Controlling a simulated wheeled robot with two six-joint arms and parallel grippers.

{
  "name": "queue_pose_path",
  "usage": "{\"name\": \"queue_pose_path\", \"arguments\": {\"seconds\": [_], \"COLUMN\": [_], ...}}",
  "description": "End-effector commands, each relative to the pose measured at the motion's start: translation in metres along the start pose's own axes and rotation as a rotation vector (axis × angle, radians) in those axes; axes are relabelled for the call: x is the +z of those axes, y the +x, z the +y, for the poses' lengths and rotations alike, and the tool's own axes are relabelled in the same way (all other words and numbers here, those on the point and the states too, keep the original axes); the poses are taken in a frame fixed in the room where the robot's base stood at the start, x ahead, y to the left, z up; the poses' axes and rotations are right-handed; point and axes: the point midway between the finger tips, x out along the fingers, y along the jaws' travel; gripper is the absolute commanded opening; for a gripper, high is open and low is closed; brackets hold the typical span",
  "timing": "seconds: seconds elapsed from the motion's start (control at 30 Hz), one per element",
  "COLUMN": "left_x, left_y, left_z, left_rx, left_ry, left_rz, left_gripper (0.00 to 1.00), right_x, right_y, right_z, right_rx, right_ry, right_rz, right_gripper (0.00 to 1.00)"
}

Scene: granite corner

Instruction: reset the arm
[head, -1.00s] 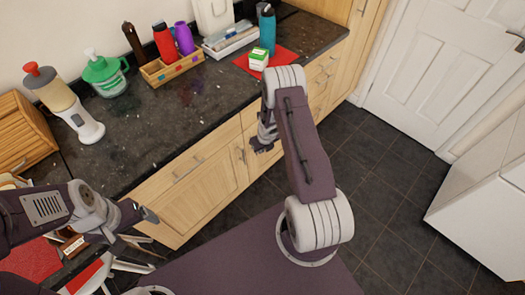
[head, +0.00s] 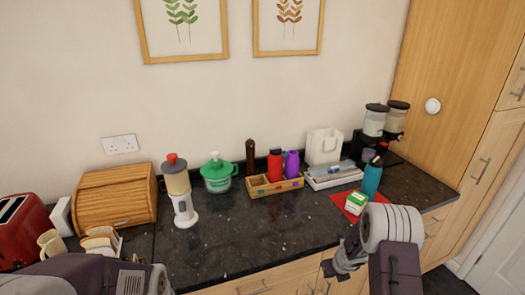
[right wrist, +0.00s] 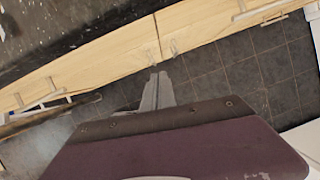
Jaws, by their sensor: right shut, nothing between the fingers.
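My right arm comes up at the lower right of the head view, with its gripper (head: 330,268) in front of the counter's front edge. In the right wrist view the right gripper's fingers (right wrist: 155,78) are together with nothing between them, above the dark tiled floor and near the cabinet fronts. My left arm shows only as a forearm piece at the bottom left of the head view. The left gripper is outside the frame.
The dark counter (head: 245,235) holds a bread box (head: 115,198), a blender (head: 180,195), a green-lidded jug (head: 217,175), a wooden tray (head: 262,190), and a blue bottle (head: 372,180) with a green-white box (head: 356,203) on a red mat. A red toaster (head: 22,230) stands at left.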

Motion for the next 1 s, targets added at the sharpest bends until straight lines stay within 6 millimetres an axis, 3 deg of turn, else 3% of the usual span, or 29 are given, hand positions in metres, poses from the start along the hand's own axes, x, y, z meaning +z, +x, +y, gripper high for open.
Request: {"name": "queue_pose_path", "arguments": {"seconds": [0.03, 0.1, 0.17, 0.23, 0.37, 0.5, 0.6, 0.67, 0.7, 1.0], "left_x": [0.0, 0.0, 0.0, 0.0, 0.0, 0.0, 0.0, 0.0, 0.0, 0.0], "left_y": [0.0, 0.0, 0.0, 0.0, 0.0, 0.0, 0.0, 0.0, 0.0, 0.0], "left_z": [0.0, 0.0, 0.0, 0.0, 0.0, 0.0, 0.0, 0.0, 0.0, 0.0], "left_rx": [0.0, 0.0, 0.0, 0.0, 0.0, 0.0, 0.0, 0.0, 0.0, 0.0], "left_ry": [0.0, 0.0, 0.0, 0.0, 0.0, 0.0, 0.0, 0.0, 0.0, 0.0], "left_rz": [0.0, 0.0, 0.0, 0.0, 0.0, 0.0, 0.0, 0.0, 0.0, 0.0], "left_gripper": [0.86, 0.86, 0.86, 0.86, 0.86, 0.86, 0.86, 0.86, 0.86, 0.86], "right_x": [0.029, 0.055, 0.064, 0.056, 0.005, -0.08, -0.125, -0.132, -0.135, -0.135], "right_y": [-0.031, -0.075, -0.112, -0.148, -0.191, -0.204, -0.203, -0.205, -0.205, -0.205], "right_z": [0.013, 0.03, 0.041, 0.051, 0.066, 0.092, 0.112, 0.119, 0.12, 0.12], "right_rx": [-0.006, -0.019, -0.025, -0.019, -0.005, -0.116, -0.305, -0.371, 0.383, 0.381], "right_ry": [-0.001, 0.125, 0.358, 0.723, 1.527, 2.452, 2.944, 3.113, -3.056, -2.975], "right_rz": [-0.066, -0.147, -0.201, -0.236, -0.208, -0.047, 0.054, 0.071, -0.066, -0.046], "right_gripper": [0.0, 0.0, 0.0, 0.0, 0.0, 0.0, 0.0, 0.0, 0.0, 0.0]}}
